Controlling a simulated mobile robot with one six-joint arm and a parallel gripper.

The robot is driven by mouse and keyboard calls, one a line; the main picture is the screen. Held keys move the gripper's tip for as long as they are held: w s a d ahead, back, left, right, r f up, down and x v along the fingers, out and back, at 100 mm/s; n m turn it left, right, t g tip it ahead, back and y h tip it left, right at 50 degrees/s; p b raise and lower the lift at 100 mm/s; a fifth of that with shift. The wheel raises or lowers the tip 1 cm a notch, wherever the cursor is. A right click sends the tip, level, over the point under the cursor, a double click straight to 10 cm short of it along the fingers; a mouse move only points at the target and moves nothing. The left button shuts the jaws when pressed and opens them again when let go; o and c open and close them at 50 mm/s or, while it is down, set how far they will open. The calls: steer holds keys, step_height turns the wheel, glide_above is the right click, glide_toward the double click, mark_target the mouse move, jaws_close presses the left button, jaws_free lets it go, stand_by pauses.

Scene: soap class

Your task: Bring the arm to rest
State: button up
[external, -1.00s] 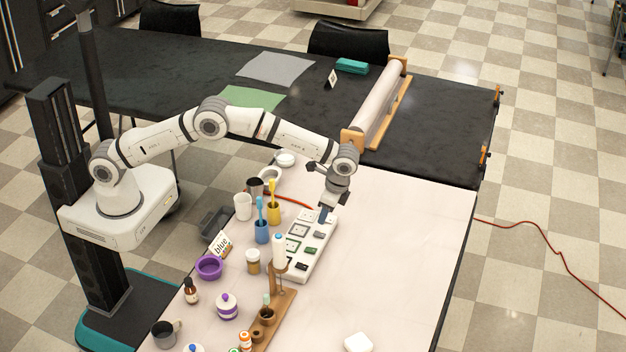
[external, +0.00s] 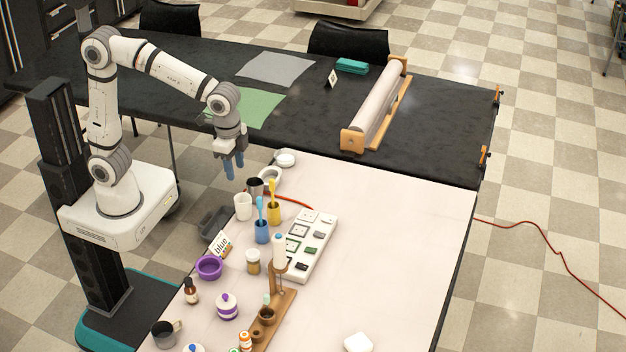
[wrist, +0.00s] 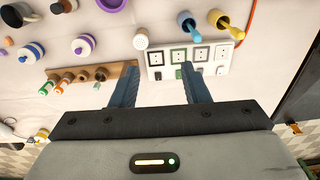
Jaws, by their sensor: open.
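The fingers touch nothing that I can see.
On the white table (external: 400,240) stand a white slotted tray (external: 322,232), a blue cup (external: 262,236), a yellow cup (external: 274,213), a purple bowl (external: 208,267) and a wooden rack (external: 282,302). The black table (external: 440,130) lies behind. The white table's right side is mostly clear.

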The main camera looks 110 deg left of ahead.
steer(key=s+d+f+t, duration=0.1)
steer(key=s+d, duration=0.1)
steer(key=s, duration=0.7)
steer(key=s+d+f+t, duration=0.1)
steer(key=s+d, duration=0.1)
steer(key=s, duration=0.7)
steer(key=shift+f, duration=0.4)
steer(key=shift+s, duration=0.1)
steer(key=shift+c, duration=0.3)
stand_by(0.5)
